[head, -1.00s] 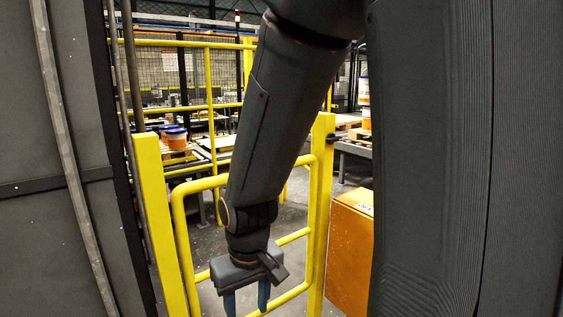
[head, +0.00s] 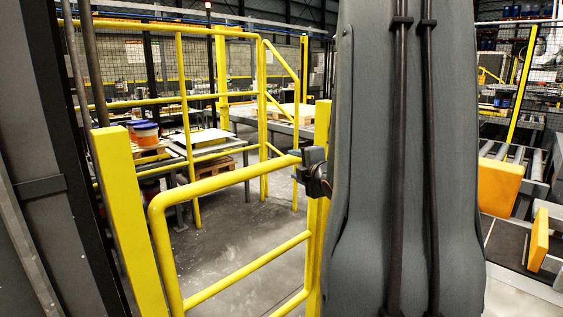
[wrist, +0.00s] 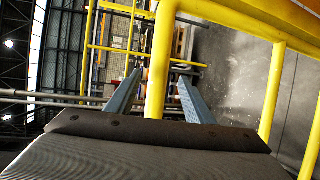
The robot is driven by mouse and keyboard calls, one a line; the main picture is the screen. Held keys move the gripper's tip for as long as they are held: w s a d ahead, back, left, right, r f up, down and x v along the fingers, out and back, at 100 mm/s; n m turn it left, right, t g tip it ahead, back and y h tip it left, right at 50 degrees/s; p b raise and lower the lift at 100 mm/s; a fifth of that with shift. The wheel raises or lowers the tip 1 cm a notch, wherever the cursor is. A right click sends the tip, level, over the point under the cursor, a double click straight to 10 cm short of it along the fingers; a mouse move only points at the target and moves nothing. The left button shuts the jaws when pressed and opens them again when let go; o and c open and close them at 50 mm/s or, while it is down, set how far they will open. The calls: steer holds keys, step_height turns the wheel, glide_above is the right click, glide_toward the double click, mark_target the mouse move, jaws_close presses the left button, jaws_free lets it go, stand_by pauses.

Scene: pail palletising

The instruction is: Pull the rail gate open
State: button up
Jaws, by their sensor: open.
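The yellow rail gate (head: 225,182) stands between two yellow posts in the head view, its rounded corner beside the left post (head: 128,220). Its right end reaches the right post (head: 322,115), beside my dark wrist. In the wrist view my gripper (wrist: 160,75) is open, with a grey-blue finger on each side of a yellow tube (wrist: 161,50). Gaps show between the tube and both fingers.
A dark panel (head: 35,120) stands close on the left. Beyond the gate are a grey floor (head: 235,235), yellow fencing (head: 190,120) and pails (head: 146,135) on a pallet. An orange box (head: 497,187) and a roller conveyor (head: 520,155) are at right.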

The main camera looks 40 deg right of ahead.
mark_target(290, 162)
steer(key=shift+w+d, duration=0.2)
steer(key=shift+w, duration=0.05)
steer(key=shift+p+x, duration=1)
steer(key=shift+x, duration=2.5)
jaws_close()
